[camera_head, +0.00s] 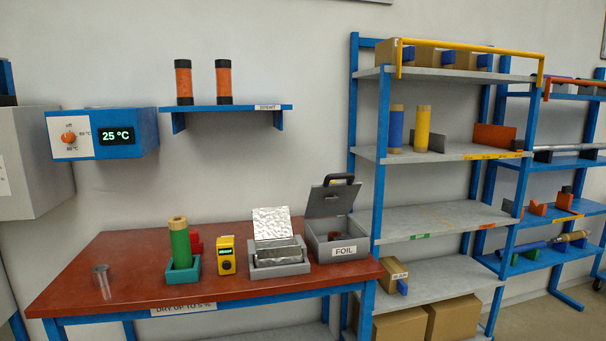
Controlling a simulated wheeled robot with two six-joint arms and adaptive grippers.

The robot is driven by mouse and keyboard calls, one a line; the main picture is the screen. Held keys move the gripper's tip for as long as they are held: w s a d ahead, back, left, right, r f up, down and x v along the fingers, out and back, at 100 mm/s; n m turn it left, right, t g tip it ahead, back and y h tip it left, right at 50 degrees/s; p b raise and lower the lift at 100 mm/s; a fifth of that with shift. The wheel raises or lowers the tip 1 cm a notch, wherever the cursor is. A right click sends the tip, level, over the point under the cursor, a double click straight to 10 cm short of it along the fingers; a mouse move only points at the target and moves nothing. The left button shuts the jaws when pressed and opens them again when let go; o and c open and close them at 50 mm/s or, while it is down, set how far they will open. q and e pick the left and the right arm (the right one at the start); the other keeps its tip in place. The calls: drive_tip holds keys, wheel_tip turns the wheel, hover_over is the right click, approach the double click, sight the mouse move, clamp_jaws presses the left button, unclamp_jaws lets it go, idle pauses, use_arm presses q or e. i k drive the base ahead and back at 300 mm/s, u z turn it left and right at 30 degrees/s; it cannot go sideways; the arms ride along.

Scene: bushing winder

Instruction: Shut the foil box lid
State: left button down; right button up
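The grey foil box (340,244) stands at the right end of the red-brown table, with a FOIL label on its front. Its grey lid (333,202) is raised, standing up above the back of the box, with a dark handle (340,180) at its top. A small dark reddish thing shows inside the box; I cannot tell what it is. Neither of my grippers is in view.
Left of the box on the table (130,260) stand a foil dispenser (280,258), a yellow meter (226,256), a green roll in a holder (181,250) and a clear cup (103,280). A blue-framed shelf (380,150) rises just right of the box.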

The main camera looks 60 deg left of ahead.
sight(333, 196)
drive_tip(key=k, duration=0.55)
drive_tip(key=u, duration=0.75)
